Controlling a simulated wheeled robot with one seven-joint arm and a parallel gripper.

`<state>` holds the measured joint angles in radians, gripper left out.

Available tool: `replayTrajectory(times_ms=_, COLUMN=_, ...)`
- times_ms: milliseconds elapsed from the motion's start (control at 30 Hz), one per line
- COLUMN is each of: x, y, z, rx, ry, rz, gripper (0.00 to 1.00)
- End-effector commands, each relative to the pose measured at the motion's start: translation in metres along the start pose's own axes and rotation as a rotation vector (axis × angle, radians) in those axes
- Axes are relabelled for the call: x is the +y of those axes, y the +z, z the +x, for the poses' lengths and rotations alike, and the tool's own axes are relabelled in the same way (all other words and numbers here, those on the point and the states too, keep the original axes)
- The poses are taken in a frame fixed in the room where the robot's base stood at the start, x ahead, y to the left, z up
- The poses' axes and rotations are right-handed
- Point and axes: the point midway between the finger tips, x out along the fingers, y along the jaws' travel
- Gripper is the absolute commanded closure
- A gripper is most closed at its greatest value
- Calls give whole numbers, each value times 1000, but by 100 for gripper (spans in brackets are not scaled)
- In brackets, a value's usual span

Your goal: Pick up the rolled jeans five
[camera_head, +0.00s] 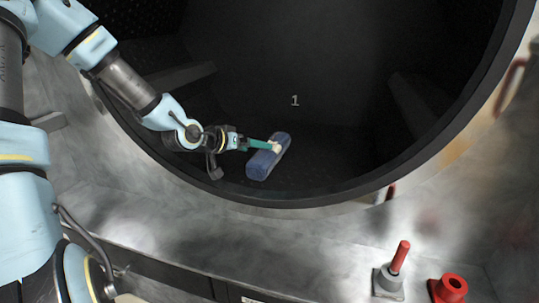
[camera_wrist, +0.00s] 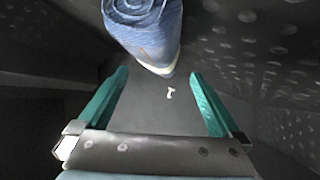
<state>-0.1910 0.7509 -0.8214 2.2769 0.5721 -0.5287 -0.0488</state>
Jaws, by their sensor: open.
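One pair of rolled jeans (camera_head: 260,164), blue with a pale band, lies on the floor of the dark washer drum. In the wrist view the rolled jeans (camera_wrist: 146,30) show at the top, with the spiral end of the roll in sight. My gripper (camera_head: 272,147) reaches into the drum at the roll's left side, and its tip overlaps the roll in the head view. In the wrist view my gripper (camera_wrist: 160,82) has its two green fingers wide apart with nothing between them. The roll lies beyond the fingertips. I cannot tell whether a finger touches it.
The round drum rim (camera_head: 330,202) surrounds my arm's way in. Ribs (camera_head: 180,76) stand on the drum wall at left and right. The perforated drum wall (camera_wrist: 280,60) is close at right in the wrist view. A red-handled lever (camera_head: 400,257) and a red knob (camera_head: 452,287) stand outside.

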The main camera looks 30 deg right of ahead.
Motion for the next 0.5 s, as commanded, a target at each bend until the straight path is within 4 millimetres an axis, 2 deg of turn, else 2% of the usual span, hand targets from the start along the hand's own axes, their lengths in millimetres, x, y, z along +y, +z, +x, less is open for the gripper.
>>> replayTrajectory(times_ms=267, x=2, y=-1, z=20, rx=-1, ry=1, rz=-2, gripper=0)
replayTrajectory(times_ms=500, x=4, y=0, z=53, rx=-1, ry=1, rz=-1, gripper=0)
